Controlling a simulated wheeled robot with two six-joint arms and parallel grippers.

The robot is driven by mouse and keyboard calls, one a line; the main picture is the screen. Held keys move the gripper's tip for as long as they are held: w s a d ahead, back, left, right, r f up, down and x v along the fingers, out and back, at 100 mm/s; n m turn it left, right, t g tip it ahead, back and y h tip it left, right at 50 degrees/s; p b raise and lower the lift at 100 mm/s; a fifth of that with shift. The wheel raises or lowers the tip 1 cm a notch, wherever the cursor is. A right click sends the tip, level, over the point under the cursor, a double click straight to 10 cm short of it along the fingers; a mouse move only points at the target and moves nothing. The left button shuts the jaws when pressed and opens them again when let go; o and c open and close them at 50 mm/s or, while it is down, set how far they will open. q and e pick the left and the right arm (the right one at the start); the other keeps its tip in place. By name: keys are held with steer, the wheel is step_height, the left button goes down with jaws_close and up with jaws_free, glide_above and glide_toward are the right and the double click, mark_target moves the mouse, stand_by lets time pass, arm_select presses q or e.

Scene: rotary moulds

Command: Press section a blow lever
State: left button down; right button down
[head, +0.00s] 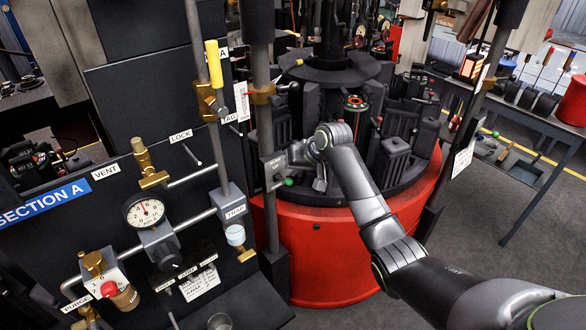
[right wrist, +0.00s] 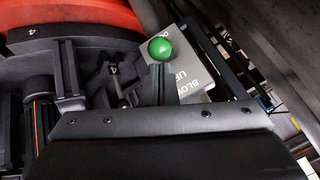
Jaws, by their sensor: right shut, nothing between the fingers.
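The blow lever shows as a green ball knob (head: 289,182) beside a grey plate (head: 274,170) on the post at the front of the red machine. In the right wrist view the green knob (right wrist: 160,49) stands in front of the plate (right wrist: 196,82), with "BLOW UP" lettering partly readable. My right gripper (head: 291,160) is shut and empty, close to the lever. Its fingertips (right wrist: 160,72) appear just below the knob in the wrist view; I cannot tell whether they touch it. The lever's shaft is mostly hidden. My left gripper is not in view.
The dark Section A panel (head: 110,225) on the left carries a gauge (head: 145,212), valves and pipes. A yellow handle (head: 213,62) is above. Black moulds (head: 395,160) stand on the round red base (head: 330,245) behind my arm. A workbench (head: 520,115) is at the right.

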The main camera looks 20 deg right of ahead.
steer(key=shift+s+f+t, duration=0.15)
steer(key=shift+f+t, duration=0.05)
steer(key=shift+t, duration=0.1)
step_height(320, 180, down, 6)
steer(key=s+t+y+b, duration=0.2)
steer(key=t+b, duration=0.5)
steer(key=b, duration=0.4)
steer(key=shift+s+d+f+n+y+b, duration=0.15)
steer(key=shift+d+n+y+b, duration=0.25)
steer(key=shift+y, duration=0.2)
steer(key=shift+f, duration=0.1)
